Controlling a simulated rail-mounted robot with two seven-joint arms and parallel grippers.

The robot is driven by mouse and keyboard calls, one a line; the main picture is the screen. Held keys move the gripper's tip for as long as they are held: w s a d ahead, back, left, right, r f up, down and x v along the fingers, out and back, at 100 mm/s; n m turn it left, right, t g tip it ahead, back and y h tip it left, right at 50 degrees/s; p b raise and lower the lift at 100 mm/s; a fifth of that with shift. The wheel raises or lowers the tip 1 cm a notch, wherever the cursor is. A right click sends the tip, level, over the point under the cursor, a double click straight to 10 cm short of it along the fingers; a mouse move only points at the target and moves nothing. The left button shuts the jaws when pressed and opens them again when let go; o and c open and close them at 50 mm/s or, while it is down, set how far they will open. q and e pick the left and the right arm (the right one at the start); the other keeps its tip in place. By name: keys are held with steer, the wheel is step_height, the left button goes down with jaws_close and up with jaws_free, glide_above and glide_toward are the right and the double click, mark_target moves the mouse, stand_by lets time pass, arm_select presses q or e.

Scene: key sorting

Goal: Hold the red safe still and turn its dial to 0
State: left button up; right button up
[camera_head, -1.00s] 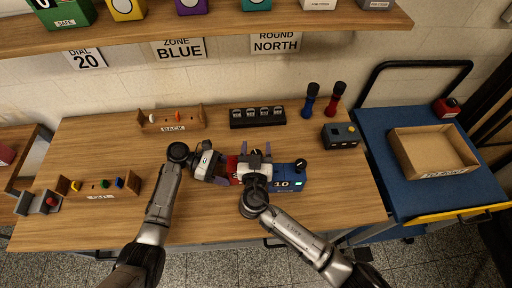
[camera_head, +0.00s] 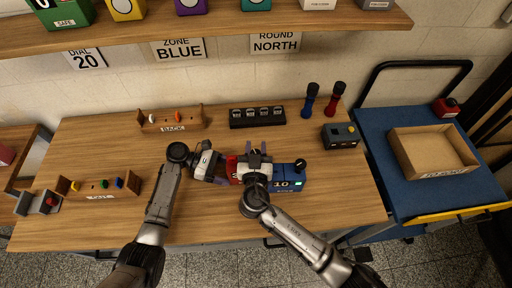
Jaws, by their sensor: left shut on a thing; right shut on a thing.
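The red safe (camera_head: 232,168) stands on the table, mostly hidden by my two grippers. My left gripper (camera_head: 225,170) comes from the left and is shut on the safe's left side. My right gripper (camera_head: 257,152) is over the safe's right part, fingers pointing away from me, shut on what looks like its dial. The dial is mostly covered, and its reading cannot be made out.
A blue safe (camera_head: 288,178) showing 10 with a green light is close to the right gripper. A dark box (camera_head: 340,135), two flashlights (camera_head: 322,102), a black rack (camera_head: 257,116) and wooden racks (camera_head: 171,125) stand around. The front table is clear.

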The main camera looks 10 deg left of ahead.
steer(key=shift+s+a+n+y, duration=0.15)
steer(key=shift+a+n+y, duration=0.2)
steer(key=shift+y, duration=0.25)
steer(key=shift+d+f+n+g+y, duration=0.15)
steer(key=shift+n+g+y, duration=0.45)
steer(key=shift+n+y, duration=0.65)
steer(key=shift+a+n+g+y, duration=0.1)
steer(key=shift+n+g+y, duration=0.5)
steer(key=shift+y, duration=0.55)
steer(key=shift+a+n+g+y, duration=0.1)
steer(key=shift+n+g+y, duration=0.5)
steer(key=shift+y, duration=0.8)
steer(key=o, duration=0.9)
steer(key=shift+o, duration=0.2)
steer(key=shift+s, duration=0.1)
steer(key=v, duration=1.2)
steer(key=shift+r, duration=0.3)
